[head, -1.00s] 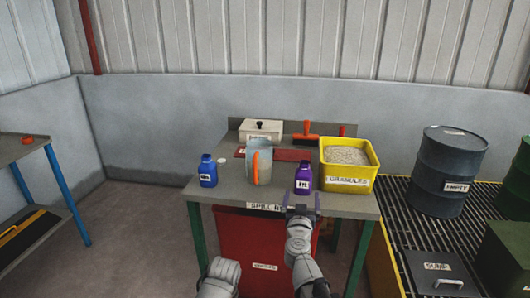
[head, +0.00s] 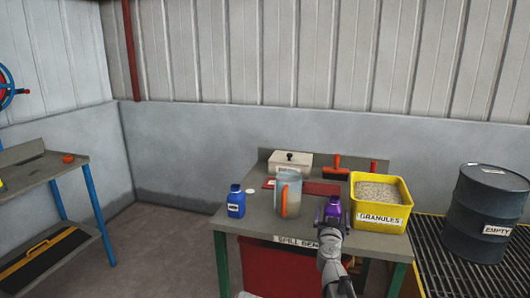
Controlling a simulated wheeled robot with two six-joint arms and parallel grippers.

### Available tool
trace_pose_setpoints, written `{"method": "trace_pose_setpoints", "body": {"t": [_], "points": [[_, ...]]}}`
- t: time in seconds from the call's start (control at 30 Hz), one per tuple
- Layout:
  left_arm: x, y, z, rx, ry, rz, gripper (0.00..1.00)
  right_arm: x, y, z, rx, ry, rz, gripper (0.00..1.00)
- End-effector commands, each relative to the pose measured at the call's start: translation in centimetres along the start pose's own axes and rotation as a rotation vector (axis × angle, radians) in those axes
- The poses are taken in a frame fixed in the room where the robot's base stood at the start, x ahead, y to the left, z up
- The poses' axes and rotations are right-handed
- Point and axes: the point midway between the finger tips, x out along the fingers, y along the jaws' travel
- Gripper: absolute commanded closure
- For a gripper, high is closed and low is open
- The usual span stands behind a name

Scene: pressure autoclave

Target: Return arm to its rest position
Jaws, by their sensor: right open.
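My right gripper (head: 332,224) is open at the front edge of the spill bench (head: 262,222). It overlaps the lower part of a purple bottle (head: 333,206) in the head view; I cannot tell whether they touch. The purple bottle stands upright on the bench, its label hidden by the gripper. My left gripper is out of view; only a sliver of a pale arm link shows at the bottom edge.
On the bench are a blue bottle (head: 236,204), a grey jug with orange handle (head: 288,194), a white lidded box (head: 291,164), an orange-handled brush (head: 337,173) and a yellow granules bin (head: 380,219). A red bin (head: 270,268) is below. A dark drum (head: 487,210) stands right.

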Motion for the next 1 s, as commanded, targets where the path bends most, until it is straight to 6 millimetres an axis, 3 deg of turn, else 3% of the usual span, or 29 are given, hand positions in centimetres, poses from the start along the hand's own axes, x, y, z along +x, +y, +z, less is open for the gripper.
{"method": "trace_pose_setpoints", "body": {"t": [0.33,0.47,1.0], "points": [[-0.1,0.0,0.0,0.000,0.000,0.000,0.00,0.0,0.0,-0.1,0.000,0.000,0.000,0.00],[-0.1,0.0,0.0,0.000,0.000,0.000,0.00,-1.1,0.0,-0.1,0.000,0.000,0.000,0.00],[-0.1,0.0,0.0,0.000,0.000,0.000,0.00,-9.7,0.1,-0.1,0.000,-0.001,-0.001,0.00]]}}
